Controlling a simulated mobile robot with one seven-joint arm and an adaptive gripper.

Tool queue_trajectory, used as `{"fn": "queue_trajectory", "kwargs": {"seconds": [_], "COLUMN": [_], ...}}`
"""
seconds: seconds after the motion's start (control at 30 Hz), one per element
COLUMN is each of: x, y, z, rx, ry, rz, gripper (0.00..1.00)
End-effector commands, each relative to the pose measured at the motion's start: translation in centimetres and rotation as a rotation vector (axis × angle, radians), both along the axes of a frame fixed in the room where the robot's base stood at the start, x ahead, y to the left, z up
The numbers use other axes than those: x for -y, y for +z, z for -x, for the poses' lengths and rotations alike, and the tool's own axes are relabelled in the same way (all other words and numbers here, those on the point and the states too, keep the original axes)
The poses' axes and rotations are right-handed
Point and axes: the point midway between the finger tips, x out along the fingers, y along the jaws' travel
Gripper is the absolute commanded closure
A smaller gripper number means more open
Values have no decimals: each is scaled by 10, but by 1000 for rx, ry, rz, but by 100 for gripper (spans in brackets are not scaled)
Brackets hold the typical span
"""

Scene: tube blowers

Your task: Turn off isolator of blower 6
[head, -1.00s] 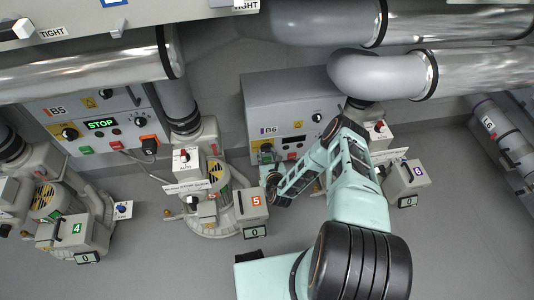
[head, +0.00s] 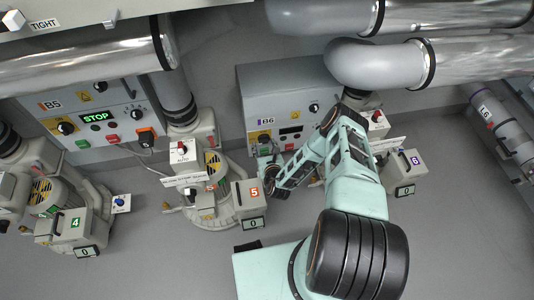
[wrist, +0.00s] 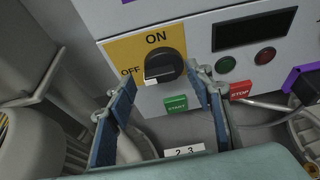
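The isolator of blower 6 is a black rotary knob (wrist: 162,65) on a yellow plate (wrist: 125,48) marked ON above and OFF to the left. I cannot tell for sure which mark the knob points to. It sits on the grey B6 cabinet (head: 282,82), where the isolator also shows small in the head view (head: 264,138). My gripper (wrist: 157,86) is open and empty. Its blue-padded fingers stand to the left and right of the knob's lower side, seemingly a little short of it. In the head view my gripper (head: 267,170) is at the cabinet's lower left, partly hidden by my arm.
A green START button (wrist: 176,104) lies just below the knob. A red STOP button (wrist: 240,88) is right of the right finger. A dark display (wrist: 255,29) is above. The B5 cabinet (head: 60,106) and blower 5 (head: 248,199) stand to the left.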

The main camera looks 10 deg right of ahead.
Motion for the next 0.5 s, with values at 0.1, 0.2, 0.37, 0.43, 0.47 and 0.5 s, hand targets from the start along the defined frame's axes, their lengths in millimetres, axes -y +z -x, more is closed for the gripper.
{"fn": "queue_trajectory", "kwargs": {"seconds": [0.1, 0.2, 0.37, 0.43, 0.47, 0.5], "x": [1, 0, 0, 0, 0, 0], "y": [6, 14, 25, 30, 32, 34], "z": [17, 35, 64, 74, 78, 83], "rx": [-3, -3, -3, -2, -2, -1], "ry": [-2, 1, 0, 0, 0, 1], "rz": [-2, 0, -1, -1, -1, -1], "gripper": [52, 52, 52, 52, 52, 52]}}
